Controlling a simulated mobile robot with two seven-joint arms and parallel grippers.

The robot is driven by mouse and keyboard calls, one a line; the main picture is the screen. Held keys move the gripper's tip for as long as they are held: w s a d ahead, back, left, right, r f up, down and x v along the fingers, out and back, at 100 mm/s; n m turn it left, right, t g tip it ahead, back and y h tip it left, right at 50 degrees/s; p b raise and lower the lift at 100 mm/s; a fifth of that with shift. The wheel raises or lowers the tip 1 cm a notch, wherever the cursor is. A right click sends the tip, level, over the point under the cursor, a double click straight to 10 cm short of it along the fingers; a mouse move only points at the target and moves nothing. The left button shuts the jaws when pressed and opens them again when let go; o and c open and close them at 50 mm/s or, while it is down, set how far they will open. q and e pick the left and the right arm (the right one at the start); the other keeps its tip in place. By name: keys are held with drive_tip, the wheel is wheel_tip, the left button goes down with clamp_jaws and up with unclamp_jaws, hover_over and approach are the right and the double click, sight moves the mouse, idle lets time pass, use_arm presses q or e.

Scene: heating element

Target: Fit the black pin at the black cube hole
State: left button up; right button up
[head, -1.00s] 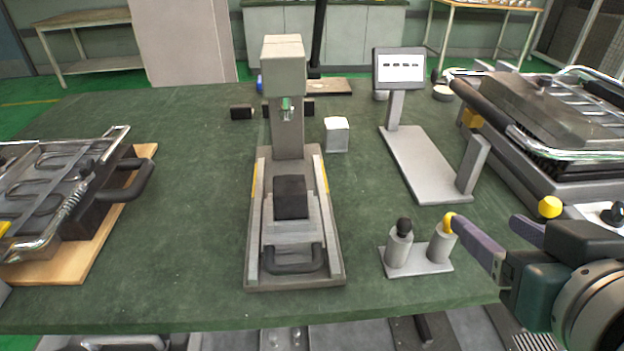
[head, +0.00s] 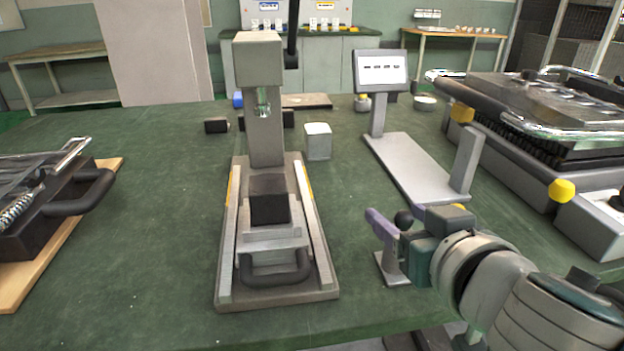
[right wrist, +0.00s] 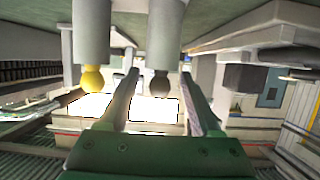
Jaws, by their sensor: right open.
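The black pin (head: 404,219) has a round dark knob and stands in a grey holder (head: 391,270), which is partly hidden by my right gripper. My right gripper (head: 396,214) is open, with its fingers on either side of the black knob. The right wrist view shows the black knob (right wrist: 160,84) between the two spread fingers, not gripped. The black cube (head: 269,203) sits on the sliding carriage of the grey press (head: 262,140). I cannot make out its hole. My left gripper is out of view.
The yellow pin (right wrist: 92,78) stands beside the black one, close outside one finger. A grey stand with a screen (head: 381,70) is behind, and a white cube (head: 318,140) lies near the press. The heating-element fixture (head: 540,115) is at right. Green table is clear in front.

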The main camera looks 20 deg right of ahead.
drive_tip(key=x, duration=0.2)
drive_tip(key=shift+w, duration=0.3)
clamp_jaws()
idle(0.3)
